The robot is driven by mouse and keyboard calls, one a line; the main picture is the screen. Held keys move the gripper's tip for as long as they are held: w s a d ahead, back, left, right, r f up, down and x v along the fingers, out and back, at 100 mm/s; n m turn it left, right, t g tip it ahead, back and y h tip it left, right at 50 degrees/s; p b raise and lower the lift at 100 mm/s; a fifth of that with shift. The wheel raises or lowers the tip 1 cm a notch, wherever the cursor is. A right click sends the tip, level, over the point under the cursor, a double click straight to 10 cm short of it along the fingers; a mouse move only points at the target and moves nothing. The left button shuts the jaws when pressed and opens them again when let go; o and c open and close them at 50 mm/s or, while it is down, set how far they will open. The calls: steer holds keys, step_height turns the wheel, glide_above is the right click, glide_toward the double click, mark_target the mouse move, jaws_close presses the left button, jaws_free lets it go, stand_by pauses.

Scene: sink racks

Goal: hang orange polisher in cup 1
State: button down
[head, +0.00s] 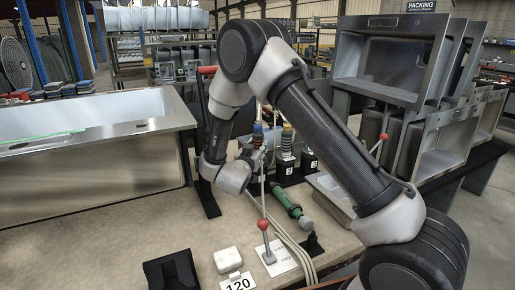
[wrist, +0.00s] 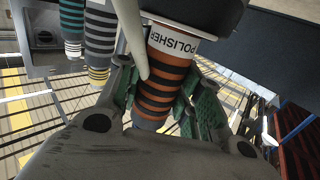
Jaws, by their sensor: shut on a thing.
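The orange polisher (wrist: 166,82), with orange and black stripes and a white POLISHER label, fills the middle of the wrist view. My gripper (wrist: 158,100) is shut around its striped handle, with green finger pads on both sides. The polisher's upper end meets a dark block (wrist: 205,14); I cannot tell whether this is its own body or a holder. In the head view my gripper (head: 256,158) is small and partly hidden, left of the black cups marked 2 (head: 288,169) and 3 (head: 309,163). Cup 1 cannot be made out there.
Two other striped tools, one teal (wrist: 72,18) and one grey (wrist: 100,42), stand close beside the polisher. A pale rod crosses before it. A green tool (head: 287,204), a red-knobbed lever (head: 263,225) and a white box (head: 227,260) are nearer. A sink (head: 85,150) stands left.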

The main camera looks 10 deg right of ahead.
mark_target(257, 126)
steer(key=shift+f, duration=0.1)
steer(key=shift+f, duration=0.55)
steer(key=c, duration=0.9)
jaws_free()
step_height(257, 126, up, 10)
